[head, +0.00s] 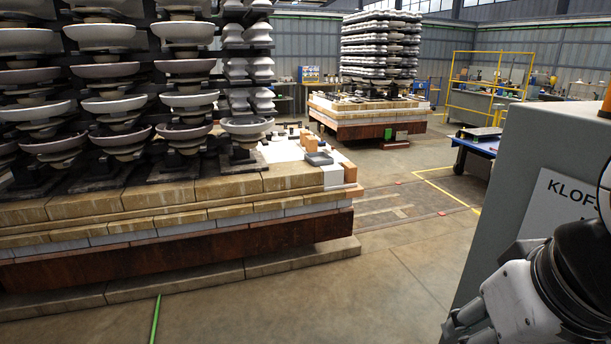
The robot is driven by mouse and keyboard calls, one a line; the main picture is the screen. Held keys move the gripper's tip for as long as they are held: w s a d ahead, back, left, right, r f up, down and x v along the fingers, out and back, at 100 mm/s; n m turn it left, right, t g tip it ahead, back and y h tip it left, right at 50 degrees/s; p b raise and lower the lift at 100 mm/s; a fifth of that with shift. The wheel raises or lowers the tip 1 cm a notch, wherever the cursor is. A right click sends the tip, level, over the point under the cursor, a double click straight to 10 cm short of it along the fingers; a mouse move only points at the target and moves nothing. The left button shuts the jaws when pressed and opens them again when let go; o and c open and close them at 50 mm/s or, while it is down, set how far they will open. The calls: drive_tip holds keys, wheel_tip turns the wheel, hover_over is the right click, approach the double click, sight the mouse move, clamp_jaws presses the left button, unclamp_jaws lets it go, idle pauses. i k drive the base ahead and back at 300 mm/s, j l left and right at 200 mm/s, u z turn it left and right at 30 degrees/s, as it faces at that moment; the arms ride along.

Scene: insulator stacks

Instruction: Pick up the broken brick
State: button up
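No brick in the head view can be clearly told as broken at this size. Several small loose pieces lie on the right corner of the near brick-topped car (150,205). Among them are an orange-brown block (309,144), a flat grey piece (319,159) and another orange-brown block (349,172) at the edge. A white block (332,175) sits at the corner below them. My arm shows at the lower right, apart from the car. My gripper's fingertips are not seen.
Insulator stacks (105,37) fill the near car's left and middle. A grey cabinet (545,150) with lettering stands close on the right. A second loaded car (365,112) stands behind. Concrete floor (385,270) is open between car and cabinet. A blue table (478,143) is beyond.

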sight(350, 169)
drive_tip(key=i+u, duration=0.2)
drive_tip(key=i, duration=0.75)
drive_tip(key=i+l+u, duration=0.1)
drive_tip(key=i+u, duration=0.15)
drive_tip(key=i, duration=0.7)
drive_tip(key=i+l+z, duration=0.1)
drive_tip(key=i+z, duration=0.2)
drive_tip(key=i, duration=0.3)
drive_tip(key=i+z, duration=0.3)
drive_tip(key=i, duration=0.25)
drive_tip(key=i+j+z, duration=0.25)
drive_tip(key=i, duration=0.35)
drive_tip(key=i+j+u, duration=0.1)
drive_tip(key=i+u, duration=0.35)
drive_tip(key=i, duration=0.55)
